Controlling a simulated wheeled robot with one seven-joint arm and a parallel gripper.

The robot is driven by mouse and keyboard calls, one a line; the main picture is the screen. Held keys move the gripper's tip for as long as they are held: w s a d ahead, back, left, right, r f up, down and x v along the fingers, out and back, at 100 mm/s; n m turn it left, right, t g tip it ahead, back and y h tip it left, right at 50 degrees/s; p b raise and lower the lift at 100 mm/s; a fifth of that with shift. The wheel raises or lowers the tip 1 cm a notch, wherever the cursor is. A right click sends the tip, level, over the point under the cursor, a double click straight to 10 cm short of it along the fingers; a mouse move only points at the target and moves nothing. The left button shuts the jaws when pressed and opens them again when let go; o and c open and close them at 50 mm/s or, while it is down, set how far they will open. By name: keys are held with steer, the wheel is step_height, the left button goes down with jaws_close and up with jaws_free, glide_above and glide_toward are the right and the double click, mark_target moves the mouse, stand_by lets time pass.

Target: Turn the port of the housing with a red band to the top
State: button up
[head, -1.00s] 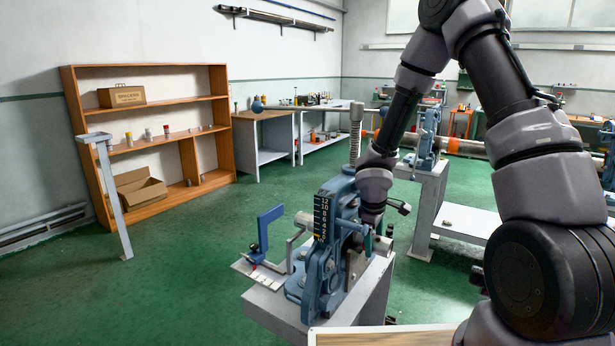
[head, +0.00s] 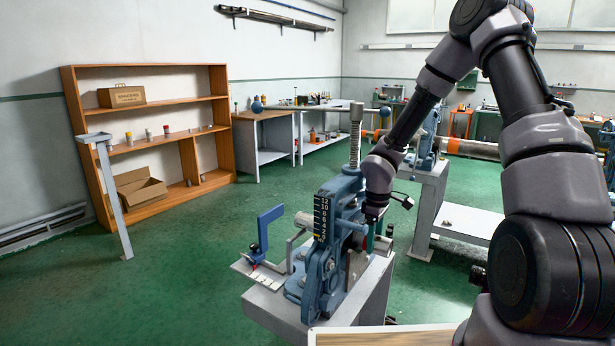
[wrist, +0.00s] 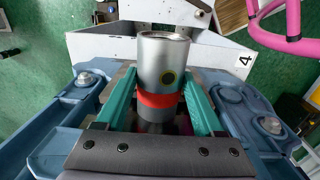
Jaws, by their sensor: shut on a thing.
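The housing is a silver cylinder (wrist: 165,52) with a red band (wrist: 158,99), seen in the wrist view. Its port (wrist: 168,77), a dark round spot with a yellowish ring, shows on the side facing the camera, just above the band. My gripper (wrist: 162,95) has a teal finger on each side of the housing and is shut on it. In the head view my gripper (head: 374,232) is at the right side of the blue pipe vise (head: 322,265). The housing is mostly hidden there by the vise and gripper.
The vise stands on a grey pedestal (head: 371,292) with a blue stop bracket (head: 266,235) at its left. A second vise stands behind at the right, near a long pipe (head: 472,148).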

steer(key=shift+d+g+y, duration=0.1)
steer(key=shift+g+y, duration=0.2)
steer(key=shift+g, duration=0.1)
jaws_close()
steer(key=shift+w+g+y, duration=0.25)
steer(key=shift+g+y, duration=0.35)
steer(key=shift+g, duration=0.3)
steer(key=o, duration=1.6)
jaws_free()
steer(key=shift+c, duration=0.2)
